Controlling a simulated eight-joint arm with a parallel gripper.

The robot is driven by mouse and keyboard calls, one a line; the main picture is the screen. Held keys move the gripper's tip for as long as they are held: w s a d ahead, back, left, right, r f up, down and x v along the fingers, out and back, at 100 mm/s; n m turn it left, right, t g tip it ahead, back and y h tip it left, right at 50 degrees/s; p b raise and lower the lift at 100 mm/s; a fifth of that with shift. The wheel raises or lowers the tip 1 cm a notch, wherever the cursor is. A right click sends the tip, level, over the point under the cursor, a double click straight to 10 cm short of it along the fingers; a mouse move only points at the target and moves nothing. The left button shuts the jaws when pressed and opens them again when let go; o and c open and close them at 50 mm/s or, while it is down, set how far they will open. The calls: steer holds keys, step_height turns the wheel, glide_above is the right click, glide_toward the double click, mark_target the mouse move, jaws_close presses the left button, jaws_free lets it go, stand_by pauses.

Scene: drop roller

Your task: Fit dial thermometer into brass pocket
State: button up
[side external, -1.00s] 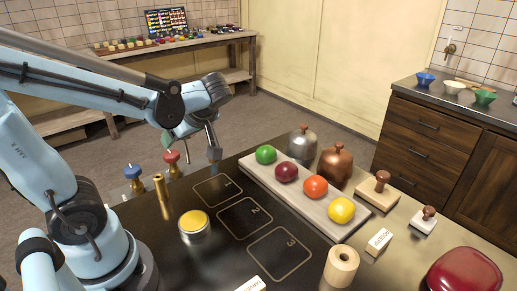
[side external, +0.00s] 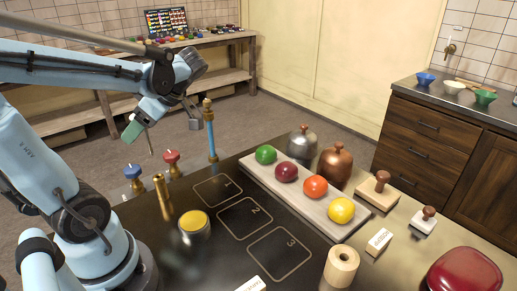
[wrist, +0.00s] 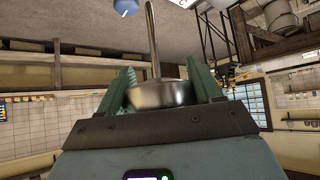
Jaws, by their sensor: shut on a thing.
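My gripper (side external: 134,130) is raised at the left behind the table, tilted, above and to the left of the blue and red knobs. In the wrist view its green fingers (wrist: 162,92) are shut on the dial thermometer (wrist: 158,95), a round metal case with a thin stem pointing away from the gripper. The dial face cannot be made out. In the side view the thin stem (side external: 150,144) points down, clear of everything. An upright brass tube (side external: 163,198), seemingly the pocket, stands at the dark table's left part, below and right of my gripper. Its opening is too small to see into.
A blue knob (side external: 132,171) and a red knob (side external: 171,157) stand behind the brass tube. A blue pipe with brass top (side external: 210,135) rises to their right. A yellow-topped jar (side external: 194,223) is close by. A board with colored balls (side external: 315,187) lies to the right.

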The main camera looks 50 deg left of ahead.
steer(key=shift+f, duration=2.7)
steer(key=shift+f, duration=3.85)
steer(key=o, duration=1.1)
steer(key=shift+o, duration=0.2)
steer(key=v, duration=0.7)
steer(key=shift+r, duration=0.2)
steer(key=shift+w+d, duration=0.2)
